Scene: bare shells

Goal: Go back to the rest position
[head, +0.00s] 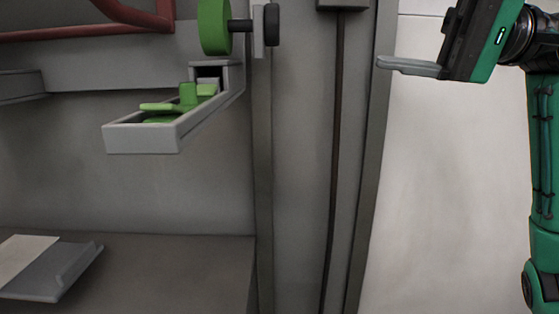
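My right gripper (412,66) is at the upper right, on a green and black arm that comes in from the right edge. One grey finger shows, pointing left from the lower end of the gripper body. The upper part of the gripper is cut off by the top of the picture, and the other finger does not show. The finger's place at the far end of the body indicates an open gripper. Nothing is seen held by it. My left gripper is not in view.
A grey tray (140,140) with green pieces (188,94) juts from the wall at left. A green wheel (213,26) is above it. A counter (180,270) bears a grey holder (60,278) at lower left. Dark vertical strips stand mid-picture; the pale wall (455,190) is bare.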

